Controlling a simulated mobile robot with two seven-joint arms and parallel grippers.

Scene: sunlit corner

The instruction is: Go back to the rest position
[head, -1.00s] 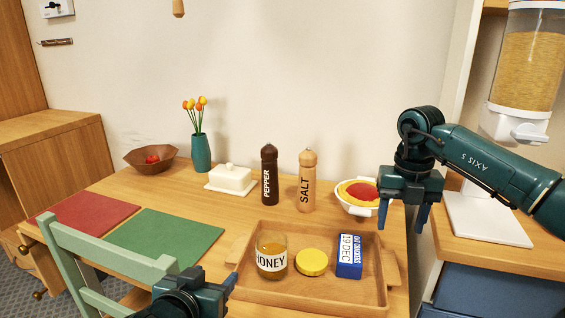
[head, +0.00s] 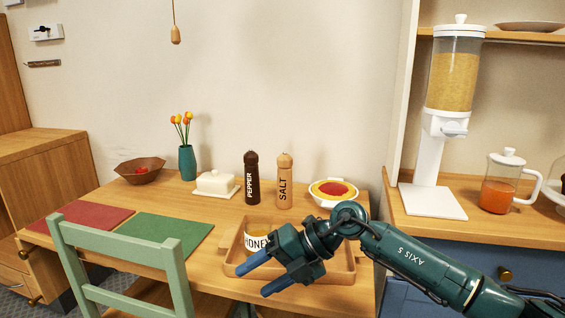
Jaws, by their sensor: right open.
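My right gripper (head: 262,277) comes in from the right on its dark green arm. Its two blue fingers are apart, point left and have nothing between them. It is in front of the wooden tray (head: 345,277) in the picture and covers much of it. My left gripper is not in the head view.
A green chair (head: 122,262) stands at the table's front left. On the table are a pepper mill (head: 251,178), a salt mill (head: 284,182), a butter dish (head: 215,184), a vase (head: 187,162) and a bowl (head: 333,191). A cereal dispenser (head: 452,90) stands at right.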

